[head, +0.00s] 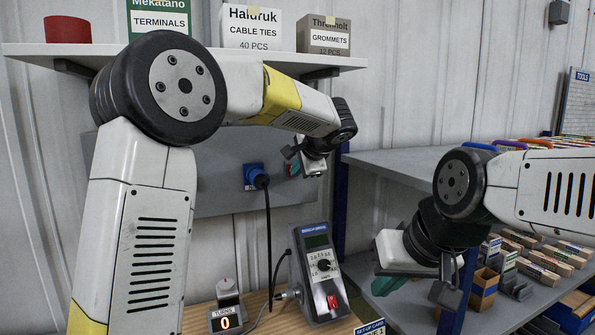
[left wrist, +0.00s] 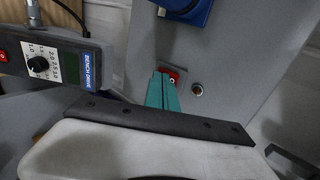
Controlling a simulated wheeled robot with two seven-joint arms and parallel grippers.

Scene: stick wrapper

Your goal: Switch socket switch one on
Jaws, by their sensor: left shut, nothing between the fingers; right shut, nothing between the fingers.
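A grey wall panel (head: 215,160) carries a blue socket (head: 254,177) with a black cable hanging from it. In the left wrist view a small red switch (left wrist: 174,76) with a white mark sits on the panel (left wrist: 240,70), near the blue socket (left wrist: 190,8). My left gripper (head: 294,168) is at the panel, right of the socket. Its teal fingers (left wrist: 162,90) are shut and empty, with the tips at the red switch, partly covering it. I cannot tell whether they touch it. My right gripper (head: 384,286) is shut and empty, low at the right, away from the panel.
A bench drive unit (head: 318,272) with a dial and red switch stands on the wooden bench below the panel. A turns counter (head: 226,318) reads 0. Racks with small boxes (head: 530,265) lie at the right.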

